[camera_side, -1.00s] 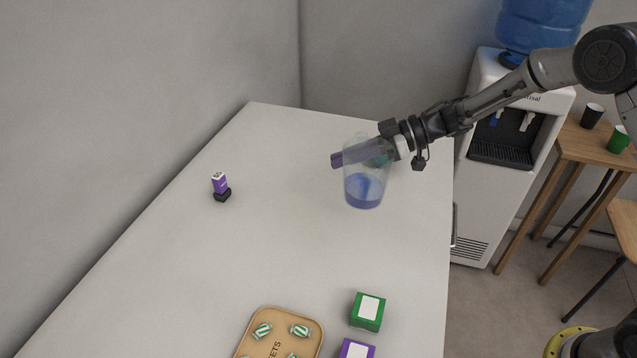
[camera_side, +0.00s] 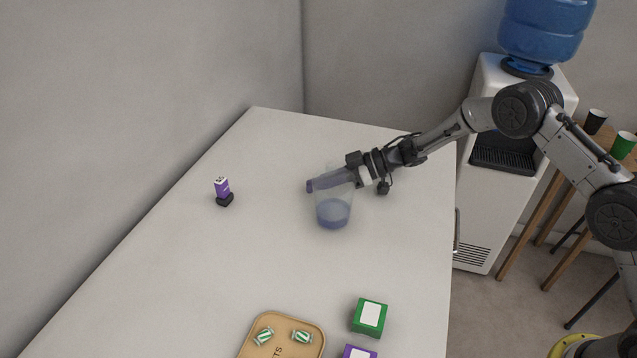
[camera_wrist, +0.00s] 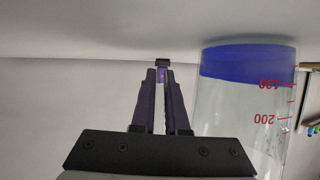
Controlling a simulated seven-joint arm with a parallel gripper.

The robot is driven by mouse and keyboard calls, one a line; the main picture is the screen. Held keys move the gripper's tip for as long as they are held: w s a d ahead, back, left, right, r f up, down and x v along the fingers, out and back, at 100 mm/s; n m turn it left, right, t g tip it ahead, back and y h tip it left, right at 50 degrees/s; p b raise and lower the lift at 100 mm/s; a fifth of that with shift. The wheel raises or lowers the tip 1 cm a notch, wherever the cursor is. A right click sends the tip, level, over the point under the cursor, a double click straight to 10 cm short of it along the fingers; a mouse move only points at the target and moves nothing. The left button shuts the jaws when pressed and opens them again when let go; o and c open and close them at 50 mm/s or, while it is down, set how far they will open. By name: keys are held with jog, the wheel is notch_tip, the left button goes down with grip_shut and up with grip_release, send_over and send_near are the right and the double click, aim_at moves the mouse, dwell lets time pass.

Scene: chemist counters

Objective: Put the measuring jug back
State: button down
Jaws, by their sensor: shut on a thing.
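The measuring jug (camera_side: 333,215) is clear, with blue liquid at its bottom, and stands upright or nearly so at the middle of the counter. I cannot tell whether its base touches the counter. In the wrist view the jug (camera_wrist: 245,110) appears upside down on the right, with red scale marks and the blue liquid at the top. My gripper (camera_side: 312,185) reaches in from the right, its dark purple fingers beside the jug's wall. In the wrist view my gripper (camera_wrist: 162,80) is shut close on the jug; the gripped part is hidden.
A small purple pack on a black base (camera_side: 222,191) stands at the left of the counter (camera_side: 265,255). A tan tray (camera_side: 252,335) with green-striped sweets, a green box (camera_side: 369,317) and a purple box (camera_side: 358,352) are at the front. A water cooler (camera_side: 495,190) stands behind the right edge.

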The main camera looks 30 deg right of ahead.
dwell(0.3)
jog(key=c, duration=0.9)
grip_release()
jog(key=shift+f, duration=0.1)
